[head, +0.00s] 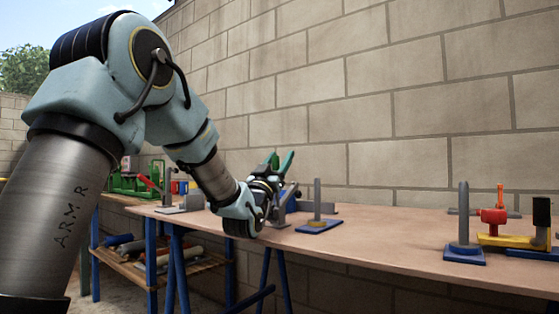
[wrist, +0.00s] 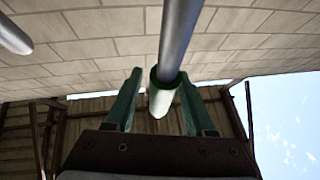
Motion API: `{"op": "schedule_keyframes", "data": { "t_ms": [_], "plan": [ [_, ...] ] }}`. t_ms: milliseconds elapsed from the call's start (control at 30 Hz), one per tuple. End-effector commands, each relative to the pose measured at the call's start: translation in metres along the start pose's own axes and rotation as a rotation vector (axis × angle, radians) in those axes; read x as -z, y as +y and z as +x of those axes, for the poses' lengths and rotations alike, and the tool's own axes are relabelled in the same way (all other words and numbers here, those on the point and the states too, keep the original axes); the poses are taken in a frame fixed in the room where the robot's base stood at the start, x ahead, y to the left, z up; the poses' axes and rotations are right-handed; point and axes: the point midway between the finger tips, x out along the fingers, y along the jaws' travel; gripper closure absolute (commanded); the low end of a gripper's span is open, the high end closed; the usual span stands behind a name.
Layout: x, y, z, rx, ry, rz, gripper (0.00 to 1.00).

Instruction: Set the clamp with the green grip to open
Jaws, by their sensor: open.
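My gripper (head: 280,160) is over the middle of the workbench in the head view, its green fingers pointing up and apart. In the wrist view my gripper (wrist: 161,82) is open, with a grey rod (wrist: 180,35) running down between the fingers. The rod has a dark green band (wrist: 166,78) and a pale end; this looks like the clamp's grip. I cannot tell whether a finger touches it. In the head view the clamp's grey and blue parts (head: 291,200) are partly hidden by my gripper, so its lever position is unclear.
A blue-based grey post (head: 317,208) stands just right of my gripper. Further right are another post (head: 463,235) and a yellow clamp (head: 505,240) with a red knob. A grey clamp (head: 185,204) stands left. The workbench (head: 390,238) is clear between. A block wall is behind.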

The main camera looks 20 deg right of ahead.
Motion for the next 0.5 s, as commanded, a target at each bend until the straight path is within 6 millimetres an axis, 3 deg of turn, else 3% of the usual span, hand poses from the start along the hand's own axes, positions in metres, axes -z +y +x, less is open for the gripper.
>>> {"op": "schedule_keyframes", "data": {
  "t_ms": [267, 400, 500],
  "plan": [
    [0.0, 0.0, -0.009, 0.0, -0.002, 0.0, 0.45],
    [0.001, 0.0, -0.033, 0.0, -0.004, 0.0, 0.45],
    [0.018, 0.0, -0.052, 0.0, -0.001, 0.002, 0.45]
  ]
}}
